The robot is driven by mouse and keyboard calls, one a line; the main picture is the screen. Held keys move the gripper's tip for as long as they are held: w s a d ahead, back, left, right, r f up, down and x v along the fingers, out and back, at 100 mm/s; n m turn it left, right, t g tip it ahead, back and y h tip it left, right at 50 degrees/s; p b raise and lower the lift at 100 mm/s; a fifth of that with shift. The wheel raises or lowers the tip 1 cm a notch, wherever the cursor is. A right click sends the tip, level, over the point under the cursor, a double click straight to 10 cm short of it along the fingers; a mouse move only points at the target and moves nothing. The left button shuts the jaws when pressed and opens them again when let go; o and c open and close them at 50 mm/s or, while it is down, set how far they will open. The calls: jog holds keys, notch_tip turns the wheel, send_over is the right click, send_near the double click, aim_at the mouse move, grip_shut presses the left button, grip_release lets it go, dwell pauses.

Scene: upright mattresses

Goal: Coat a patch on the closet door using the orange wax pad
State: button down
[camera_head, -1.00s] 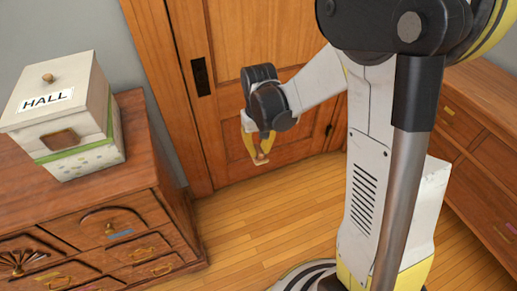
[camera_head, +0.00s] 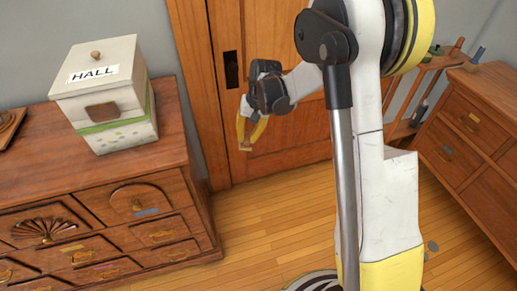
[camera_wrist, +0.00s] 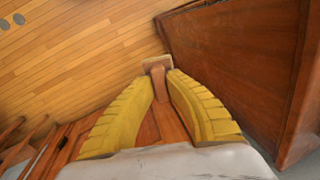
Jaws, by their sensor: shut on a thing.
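The closet door (camera_head: 285,125) is brown panelled wood with a dark handle plate (camera_head: 231,70), at the back in the head view. My gripper (camera_head: 246,145) hangs in front of its lower part with yellow fingers pointing down. In the wrist view my gripper (camera_wrist: 160,72) is shut on a small brown grip with a flat tan-orange pad (camera_wrist: 158,61) at its end, which looks like the wax pad. The pad shows only as a small light piece in the head view. I cannot tell whether it touches the door. No coated patch can be made out.
A wooden dresser (camera_head: 110,215) with a white HALL box (camera_head: 103,100) stands at the left. Another wooden drawer unit (camera_head: 485,135) and a rack (camera_head: 410,105) stand at the right. Small grey discs (camera_wrist: 12,21) lie on the floor.

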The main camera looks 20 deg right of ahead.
jog(key=w+a+f+m+t+y+b, duration=0.1)
jog(key=w+f+m+t+b, duration=0.15)
jog(key=w+m+t, duration=0.65)
jog(key=w+a+f+m+t+y+b, duration=0.15)
jog(key=w+t+b, duration=0.25)
jog(key=w, duration=1.2)
jog(key=w+d+m+t+h+b, duration=0.2)
jog(key=w+d+m+t+h, duration=0.2)
jog(key=d+h, duration=0.1)
jog(key=shift+r, duration=0.4)
jog(key=shift+w+d, duration=0.1)
jog(key=shift+w, duration=0.05)
